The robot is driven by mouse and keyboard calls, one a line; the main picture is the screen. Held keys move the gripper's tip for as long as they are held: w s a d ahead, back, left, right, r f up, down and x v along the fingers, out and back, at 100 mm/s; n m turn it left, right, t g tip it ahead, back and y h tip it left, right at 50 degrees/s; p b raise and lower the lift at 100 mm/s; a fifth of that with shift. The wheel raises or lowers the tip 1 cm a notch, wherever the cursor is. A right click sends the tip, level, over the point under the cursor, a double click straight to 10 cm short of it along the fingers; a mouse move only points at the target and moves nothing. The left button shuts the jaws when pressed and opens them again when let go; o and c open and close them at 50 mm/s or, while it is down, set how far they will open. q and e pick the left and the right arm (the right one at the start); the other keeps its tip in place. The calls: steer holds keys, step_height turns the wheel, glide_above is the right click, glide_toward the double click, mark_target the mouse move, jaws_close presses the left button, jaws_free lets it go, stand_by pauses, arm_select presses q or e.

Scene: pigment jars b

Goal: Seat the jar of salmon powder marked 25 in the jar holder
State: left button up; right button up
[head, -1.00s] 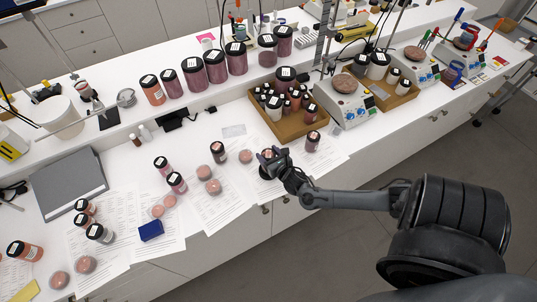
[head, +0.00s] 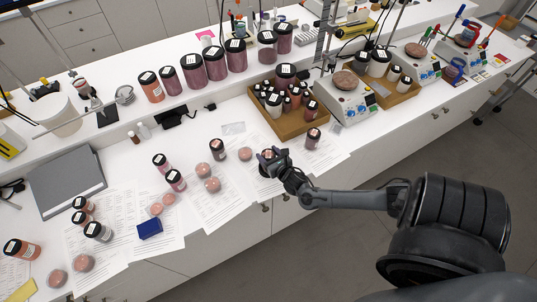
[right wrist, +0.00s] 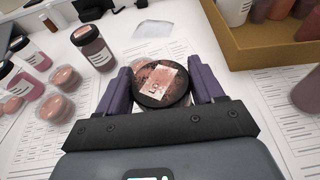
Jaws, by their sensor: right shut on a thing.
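My right gripper (head: 272,158) is over the front of the white bench, shut on a black-lidded jar (right wrist: 160,84). In the right wrist view the lid with its pale label faces the camera between the purple fingers of the gripper (right wrist: 161,88). The label's marking is too blurred to read surely, and the lid and fingers hide most of the jar's body. I cannot tell whether the jar touches the bench. I cannot make out a distinct jar holder; a brown tray (head: 303,128) with several jars stands behind and right of the gripper. My left gripper is not in view.
A black-lidded jar (head: 313,137) stands right of the gripper, and another (head: 217,150) stands left of it. Round dishes of pink powder (head: 208,178) lie on printed sheets further left. A balance (head: 345,100) stands beyond the tray. A blue block (head: 149,229) lies front left.

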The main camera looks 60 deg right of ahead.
steer(key=shift+f+b, duration=0.35)
steer(key=shift+f, duration=0.3)
steer(key=o, duration=1.6)
steer(key=shift+c, duration=0.2)
steer(key=shift+s, duration=0.1)
steer(key=shift+s+a+r, duration=0.1)
steer(key=shift+s+a, duration=0.1)
steer(key=v, duration=1)
steer(key=shift+r, duration=0.15)
